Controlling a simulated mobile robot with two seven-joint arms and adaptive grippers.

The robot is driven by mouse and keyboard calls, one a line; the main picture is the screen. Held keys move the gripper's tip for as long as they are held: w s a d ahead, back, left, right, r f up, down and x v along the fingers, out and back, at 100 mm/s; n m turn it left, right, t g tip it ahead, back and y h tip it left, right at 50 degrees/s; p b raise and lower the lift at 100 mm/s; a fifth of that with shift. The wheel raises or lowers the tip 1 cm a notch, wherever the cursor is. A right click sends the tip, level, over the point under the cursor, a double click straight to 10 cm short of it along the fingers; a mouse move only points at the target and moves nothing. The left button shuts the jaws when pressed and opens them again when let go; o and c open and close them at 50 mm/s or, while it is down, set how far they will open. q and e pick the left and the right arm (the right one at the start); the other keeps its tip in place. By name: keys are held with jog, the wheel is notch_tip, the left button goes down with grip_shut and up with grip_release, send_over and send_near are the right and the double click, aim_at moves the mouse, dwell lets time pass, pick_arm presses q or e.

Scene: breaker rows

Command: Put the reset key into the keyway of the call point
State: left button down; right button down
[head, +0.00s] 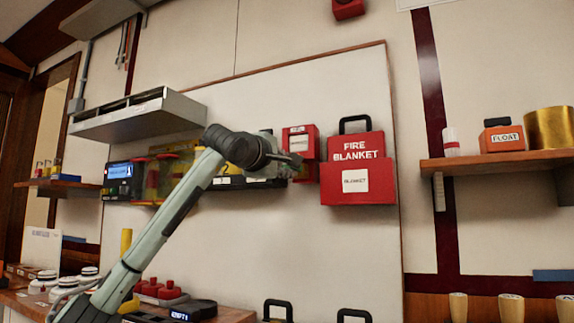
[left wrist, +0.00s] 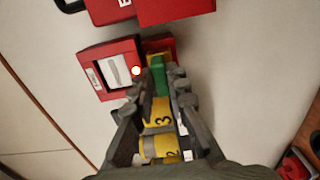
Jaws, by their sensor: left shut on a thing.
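The red call point (head: 302,143) hangs on the white wall panel, left of the fire blanket box. In the left wrist view the call point (left wrist: 117,68) shows a pale front plate and a small bright light at its edge near my fingers. My left gripper (head: 290,165) is at its lower side in the head view. In the left wrist view my left gripper (left wrist: 162,82) is shut on a green piece (left wrist: 158,80), apparently the reset key, mostly hidden by the fingers. The keyway cannot be made out, nor whether the key touches it. My right gripper is not in view.
The red fire blanket box (head: 358,182) is close on the right. A ledge (head: 240,183) with several devices runs behind my gripper. Yellow pieces numbered 3 (left wrist: 158,120) and 2 show between the fingers. A grey hood (head: 140,115) juts out at upper left.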

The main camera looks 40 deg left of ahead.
pick_arm(q)
jog(key=shift+w+a+p, duration=0.15)
jog(key=shift+w+p, duration=0.15)
jog(key=shift+w, duration=0.2)
jog(key=c, duration=1.4)
grip_release()
jog(key=v, duration=1.2)
